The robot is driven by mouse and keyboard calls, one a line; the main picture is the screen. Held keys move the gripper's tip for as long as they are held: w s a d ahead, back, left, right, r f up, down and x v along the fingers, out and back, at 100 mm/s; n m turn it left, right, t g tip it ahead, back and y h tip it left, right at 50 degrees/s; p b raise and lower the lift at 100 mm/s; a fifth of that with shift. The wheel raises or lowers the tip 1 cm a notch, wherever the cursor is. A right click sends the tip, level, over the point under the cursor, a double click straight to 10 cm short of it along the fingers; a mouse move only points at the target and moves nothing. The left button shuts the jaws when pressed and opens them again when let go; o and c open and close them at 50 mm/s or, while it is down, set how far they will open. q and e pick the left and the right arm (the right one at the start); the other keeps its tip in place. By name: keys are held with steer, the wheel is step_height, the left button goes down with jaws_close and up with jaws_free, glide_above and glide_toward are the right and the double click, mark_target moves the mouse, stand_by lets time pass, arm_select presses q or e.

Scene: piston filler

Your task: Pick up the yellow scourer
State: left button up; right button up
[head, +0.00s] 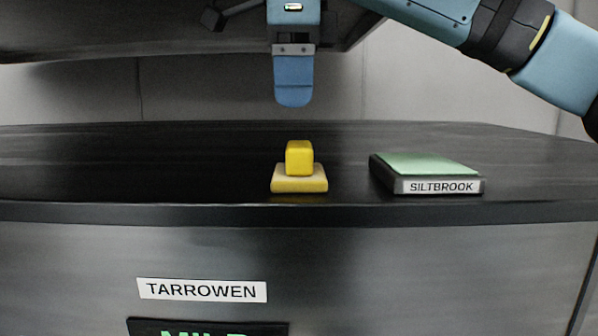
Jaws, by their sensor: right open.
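The yellow scourer (299,178) is on the dark top of the machine near its front edge. It has a bright yellow block on a paler, wider base. My right gripper (293,95) hangs above it, pointing down, with a clear gap between fingertip and block. It is open and empty. I see it edge-on, so one finger hides the other. My left gripper is not in view.
A dark box with a green top, labelled SILTBROOK (441,187), stands to the right of the scourer. The counter top (150,165) is bare to the left. A front panel bears a TARROWEN label (202,290). A dark overhanging body (120,25) is at the upper left.

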mark_target(299, 144)
steer(key=shift+w+d+f, duration=0.1)
steer(key=shift+f, duration=0.55)
steer(key=shift+d+f+p, duration=0.1)
steer(key=shift+f+p, duration=0.2)
steer(key=shift+f, duration=0.55)
step_height(299, 144, down, 4)
steer(key=shift+w+d+f+p, duration=0.15)
steer(key=shift+p, duration=0.3)
steer(key=shift+c, duration=0.5)
steer(key=c, duration=0.8)
step_height(299, 144, up, 10)
steer(key=shift+r+b, duration=0.1)
steer(key=shift+b, duration=0.45)
steer(key=shift+c, duration=0.2)
